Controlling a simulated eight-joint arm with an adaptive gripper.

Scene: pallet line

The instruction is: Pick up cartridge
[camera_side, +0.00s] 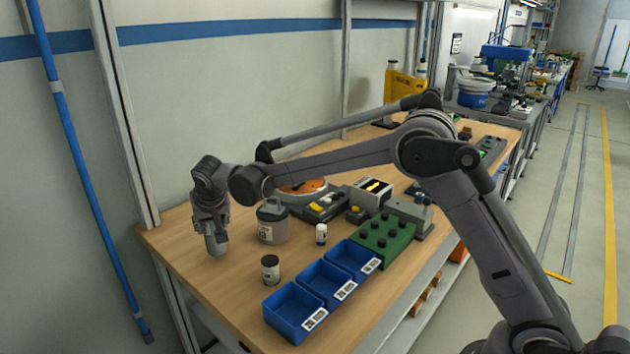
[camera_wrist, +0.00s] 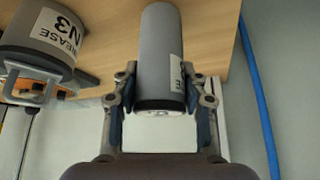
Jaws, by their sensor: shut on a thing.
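The cartridge (camera_wrist: 163,60) is a grey cylinder with a white label and a dark end cap. In the wrist view my gripper (camera_wrist: 162,105) has a finger on each side of it, near the capped end, and is shut on it. In the side view my gripper (camera_side: 208,228) is at the far left of the wooden table, and the grey cartridge (camera_side: 215,243) hangs roughly upright below it. Its lower end is at or just above the table; I cannot tell which. The fingers are hard to make out in the side view.
A grey grease canister (camera_side: 273,222) stands close to the right of the cartridge. A small dark-lidded jar (camera_side: 270,269), a small white bottle (camera_side: 321,234) and blue bins (camera_side: 291,312) are further right. The table's left edge (camera_side: 160,255) and the wall are near.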

